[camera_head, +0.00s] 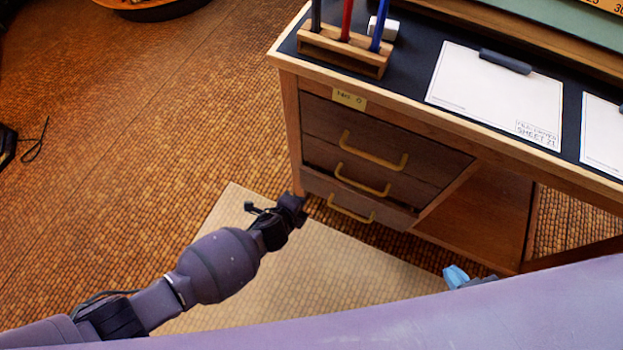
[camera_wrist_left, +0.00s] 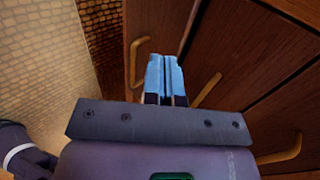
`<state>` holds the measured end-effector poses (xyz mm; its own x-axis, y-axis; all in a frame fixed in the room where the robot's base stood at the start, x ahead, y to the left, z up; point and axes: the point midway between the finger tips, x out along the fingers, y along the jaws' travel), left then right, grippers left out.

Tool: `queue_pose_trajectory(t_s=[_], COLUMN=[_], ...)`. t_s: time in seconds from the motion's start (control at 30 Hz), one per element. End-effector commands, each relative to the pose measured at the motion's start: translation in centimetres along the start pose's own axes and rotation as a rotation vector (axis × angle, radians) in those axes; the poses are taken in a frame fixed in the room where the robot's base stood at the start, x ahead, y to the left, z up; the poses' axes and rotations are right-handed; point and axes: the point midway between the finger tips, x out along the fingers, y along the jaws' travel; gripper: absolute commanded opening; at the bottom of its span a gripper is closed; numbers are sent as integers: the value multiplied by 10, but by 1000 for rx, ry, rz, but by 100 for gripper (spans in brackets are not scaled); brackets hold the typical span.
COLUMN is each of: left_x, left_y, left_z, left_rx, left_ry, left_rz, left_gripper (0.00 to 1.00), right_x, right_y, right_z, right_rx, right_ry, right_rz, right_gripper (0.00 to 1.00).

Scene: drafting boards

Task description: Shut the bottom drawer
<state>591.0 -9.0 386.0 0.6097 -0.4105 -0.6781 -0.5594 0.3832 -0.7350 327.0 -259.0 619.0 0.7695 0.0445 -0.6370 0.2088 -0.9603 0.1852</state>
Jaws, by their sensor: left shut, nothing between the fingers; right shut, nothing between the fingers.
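The bottom drawer (camera_head: 359,200) is the lowest of three in the wooden desk and stands out a little from the drawers above. Its brass handle (camera_head: 350,211) shows in the head view. In the left wrist view the bottom drawer (camera_wrist_left: 152,25) is at upper left with its handle (camera_wrist_left: 133,62). My left gripper (camera_wrist_left: 166,62) is shut and empty, its blue fingers pointing at the drawer fronts; whether they touch is unclear. In the head view its wrist is beside the drawer's left end, with the fingertips hidden. My right gripper (camera_head: 457,276) is shut and empty, right of the drawers.
The middle drawer (camera_head: 347,180) and top drawer (camera_head: 370,135) look closed. A pale mat (camera_head: 340,265) lies on the floor before the drawers.

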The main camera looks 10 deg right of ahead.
Motion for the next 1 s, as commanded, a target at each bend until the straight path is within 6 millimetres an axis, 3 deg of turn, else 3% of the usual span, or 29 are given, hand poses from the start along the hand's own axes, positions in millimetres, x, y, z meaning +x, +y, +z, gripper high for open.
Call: queue_pose_trajectory(t_s=[0.03, 0.43, 0.63, 1.0], left_x=[12, 74, 90, 100], left_y=[11, 10, -12, -25], left_z=[-5, -5, -2, -1], left_rx=[-6, -8, -5, -4], left_ry=[6, 6, 3, 1], left_rz=[11, 11, 3, 2], left_gripper=[0, 0, 0, 0], right_x=[2, 7, 6, 6], right_y=[-3, 2, 5, 7], right_z=[7, 4, 1, -1], right_rx=[-1, 49, 63, 73], right_ry=[-8, 131, 167, 196], right_rz=[-6, 20, 29, 36], right_gripper=[0, 0, 0, 0])
